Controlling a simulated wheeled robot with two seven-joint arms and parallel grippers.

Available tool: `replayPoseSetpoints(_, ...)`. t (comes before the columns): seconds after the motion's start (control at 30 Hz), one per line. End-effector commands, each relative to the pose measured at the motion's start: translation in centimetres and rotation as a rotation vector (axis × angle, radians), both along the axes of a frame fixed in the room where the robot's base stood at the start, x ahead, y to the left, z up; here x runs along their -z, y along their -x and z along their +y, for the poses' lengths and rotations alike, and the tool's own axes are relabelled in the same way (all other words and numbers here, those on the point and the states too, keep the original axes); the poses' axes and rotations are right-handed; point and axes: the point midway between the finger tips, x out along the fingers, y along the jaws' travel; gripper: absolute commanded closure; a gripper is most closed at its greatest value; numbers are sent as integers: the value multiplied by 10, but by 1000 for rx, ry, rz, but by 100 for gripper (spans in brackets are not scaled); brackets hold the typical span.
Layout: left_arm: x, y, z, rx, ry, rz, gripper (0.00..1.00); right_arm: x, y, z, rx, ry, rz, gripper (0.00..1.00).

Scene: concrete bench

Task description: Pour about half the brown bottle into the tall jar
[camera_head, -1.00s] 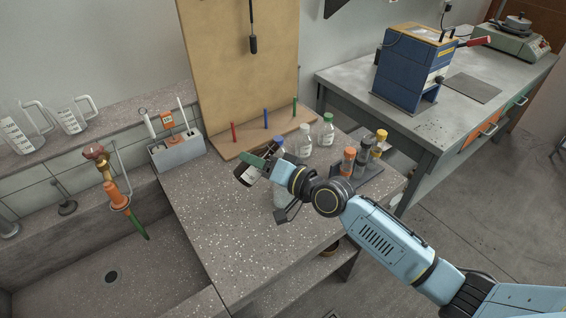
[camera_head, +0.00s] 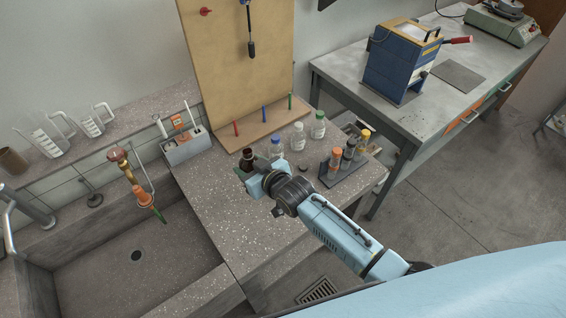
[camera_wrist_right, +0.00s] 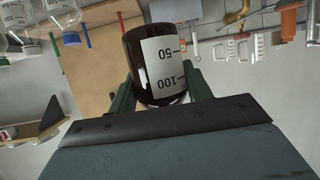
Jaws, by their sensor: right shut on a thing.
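The brown bottle (camera_head: 248,157) is dark, with a white label marked 50 and 100. In the head view it stands about upright at the left back of the stone worktop; I cannot tell whether it touches the worktop. My right gripper (camera_head: 250,172) is shut on it. In the right wrist view the bottle (camera_wrist_right: 155,65) sits between the dark green fingers, and its neck end is hidden. I cannot pick out the tall jar now; my right arm covers part of the worktop. My left gripper is not in view.
Bottles with blue (camera_head: 276,147), white (camera_head: 298,137) and green (camera_head: 319,125) caps stand just right of the brown bottle. The sink (camera_head: 130,270) lies left. A pegged board (camera_head: 240,80) rises behind.

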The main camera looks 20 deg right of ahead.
Motion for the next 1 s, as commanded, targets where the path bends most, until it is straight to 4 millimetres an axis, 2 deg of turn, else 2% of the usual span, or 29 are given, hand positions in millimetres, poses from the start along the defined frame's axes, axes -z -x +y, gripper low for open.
replayPoseSetpoints(0.17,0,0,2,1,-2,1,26,-1,0,0,0,-3,-1,81)
replayPoseSetpoints(0.37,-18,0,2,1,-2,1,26,-18,-1,0,0,-4,-1,81)
replayPoseSetpoints(0.53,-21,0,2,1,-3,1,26,-29,-1,0,0,-5,-3,81)
replayPoseSetpoints(1.0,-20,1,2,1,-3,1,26,-29,0,0,1,-5,-1,81)
